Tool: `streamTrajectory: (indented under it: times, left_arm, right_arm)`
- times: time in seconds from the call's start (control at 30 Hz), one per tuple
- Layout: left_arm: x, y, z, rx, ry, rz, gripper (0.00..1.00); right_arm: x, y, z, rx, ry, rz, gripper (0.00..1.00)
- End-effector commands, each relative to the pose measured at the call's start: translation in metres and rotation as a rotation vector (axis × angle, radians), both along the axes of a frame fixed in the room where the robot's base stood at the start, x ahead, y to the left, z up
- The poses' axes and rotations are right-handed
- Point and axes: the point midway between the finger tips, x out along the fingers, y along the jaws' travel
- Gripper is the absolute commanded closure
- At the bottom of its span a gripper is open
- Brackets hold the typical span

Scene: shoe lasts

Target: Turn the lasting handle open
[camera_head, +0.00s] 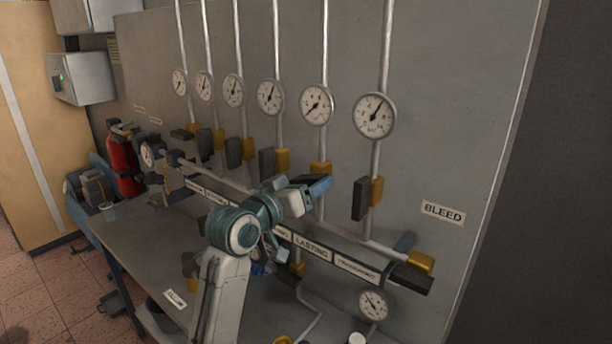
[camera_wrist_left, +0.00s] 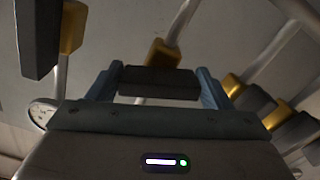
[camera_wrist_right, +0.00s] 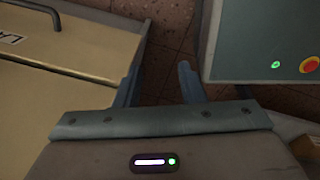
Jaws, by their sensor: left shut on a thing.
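The lasting valve has a gold body (camera_head: 320,167) on a vertical pipe, below a gauge and above the LASTING label (camera_head: 311,249).
Similar gold valves with dark handles line the panel, including one (camera_head: 362,198) right of my left gripper. A label rail (camera_head: 350,266) and pipes run below. A red extinguisher (camera_head: 124,160) stands at left. Near my right gripper are a tan surface (camera_wrist_right: 75,75) and a grey box (camera_wrist_right: 265,45).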

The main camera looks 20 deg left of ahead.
Motion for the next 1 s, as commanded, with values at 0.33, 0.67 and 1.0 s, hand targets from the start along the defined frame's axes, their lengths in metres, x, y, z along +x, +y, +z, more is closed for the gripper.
streamTrajectory:
  times: [0.33,0.67,1.0]
  left_arm:
    - [-0.001,-0.002,0.006,-0.310,0.114,-0.001,0.50]
    - [-0.001,-0.002,0.004,-0.604,0.218,0.000,0.50]
    - [-0.001,-0.003,0.004,-0.892,0.321,0.000,0.50]
  right_arm:
    - [0.000,-0.001,0.040,-0.001,0.000,0.000,0.64]
    - [0.000,-0.002,0.053,-0.002,0.001,0.001,0.64]
    - [0.000,-0.001,0.054,-0.002,0.001,0.001,0.64]
